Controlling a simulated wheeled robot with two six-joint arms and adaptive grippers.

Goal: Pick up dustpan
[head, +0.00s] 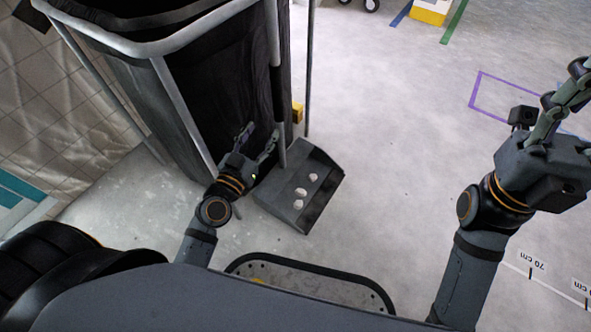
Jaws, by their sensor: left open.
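A dark grey dustpan (325,190) with several light spots or holes stands on the floor, centre-left in the head view. Two upright grey poles are close to its rear edge; I cannot tell which is its handle. My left gripper (257,140) is open, with its fingers spread, just left of the dustpan and near the closer pole. I see nothing between its fingers, and contact with the pole is unclear. My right gripper (577,82) is at the right picture edge, far from the dustpan and partly cut off.
A cart with a black bag (225,85) and grey tubular frame stands behind and left of my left gripper. The floor right of the dustpan is clear, with a purple taped outline (475,90) and a yellow object (430,12) farther back.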

